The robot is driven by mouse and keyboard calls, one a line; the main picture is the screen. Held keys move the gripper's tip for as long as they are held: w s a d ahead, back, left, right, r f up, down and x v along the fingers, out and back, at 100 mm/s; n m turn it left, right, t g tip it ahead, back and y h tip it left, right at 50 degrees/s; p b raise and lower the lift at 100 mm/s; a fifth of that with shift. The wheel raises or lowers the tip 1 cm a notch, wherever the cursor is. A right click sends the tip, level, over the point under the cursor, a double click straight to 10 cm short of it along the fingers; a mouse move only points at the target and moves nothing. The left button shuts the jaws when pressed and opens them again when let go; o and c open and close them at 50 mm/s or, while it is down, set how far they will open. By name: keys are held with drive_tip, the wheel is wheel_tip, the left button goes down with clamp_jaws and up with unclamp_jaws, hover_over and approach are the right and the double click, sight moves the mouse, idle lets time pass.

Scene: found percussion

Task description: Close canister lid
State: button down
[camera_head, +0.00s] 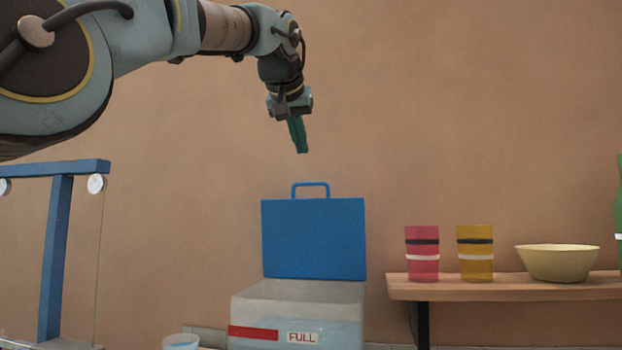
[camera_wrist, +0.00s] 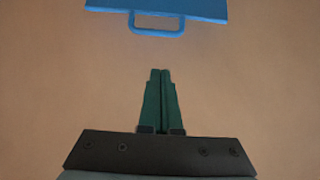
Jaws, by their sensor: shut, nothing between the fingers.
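The canister (camera_head: 340,312) is a pale, translucent box with a red stripe and a "FULL" label on its front. Its blue lid (camera_head: 313,238) stands upright at the back, open, with a blue handle (camera_head: 311,184) on its top edge. My gripper (camera_head: 301,152) hangs in the air above the lid and handle, apart from both, fingers pointing down. In the wrist view, my green fingers (camera_wrist: 161,72) are together with nothing between them. The lid (camera_wrist: 180,8) and its handle (camera_wrist: 157,31) show at the top of that view, beyond the fingertips.
A wooden shelf (camera_head: 500,288) at the right holds a red cup (camera_head: 422,270), a yellow cup (camera_head: 475,265) and a pale yellow bowl (camera_head: 558,263). A green bottle (camera_head: 619,215) is cut off at the right edge. A blue frame (camera_head: 54,255) with pulleys stands at the left. A small container (camera_head: 180,342) is left of the canister.

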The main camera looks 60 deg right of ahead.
drive_tip(key=shift+w+d+f+p, duration=0.2)
drive_tip(key=shift+d+f+p, duration=0.1)
drive_tip(key=shift+d+f, duration=0.65)
drive_tip(key=shift+w+d+f+p, duration=0.25)
drive_tip(key=shift+d+f, duration=0.35)
drive_tip(key=shift+f, duration=0.6)
drive_tip(key=shift+w+d+f+p, duration=0.2)
drive_tip(key=shift+d+f+p, duration=0.1)
drive_tip(key=shift+d+f, duration=0.65)
drive_tip(key=shift+a+f+b, duration=0.25)
drive_tip(key=shift+b, duration=0.15)
